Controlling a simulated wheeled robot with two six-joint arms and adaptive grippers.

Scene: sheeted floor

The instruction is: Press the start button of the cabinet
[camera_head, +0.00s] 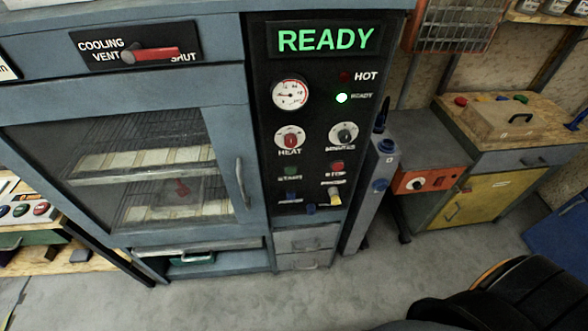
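The blue-grey cabinet (255,120) fills the left and middle of the head view. Its black control panel (262,130) has a lit green READY sign (326,39) at the top. Low on the panel, a dark green button (291,171) sits on the left with a small blurred label just below it. A red button (336,167) is level with it on the right. A small green READY lamp (341,98) is lit; the red HOT lamp (344,77) looks dark. Neither gripper shows in this view.
The glass door (130,165) is closed, with a vertical handle (241,183). A workbench (480,170) stands right. A black, orange-edged shape fills the lower right. Floor before the cabinet is clear.

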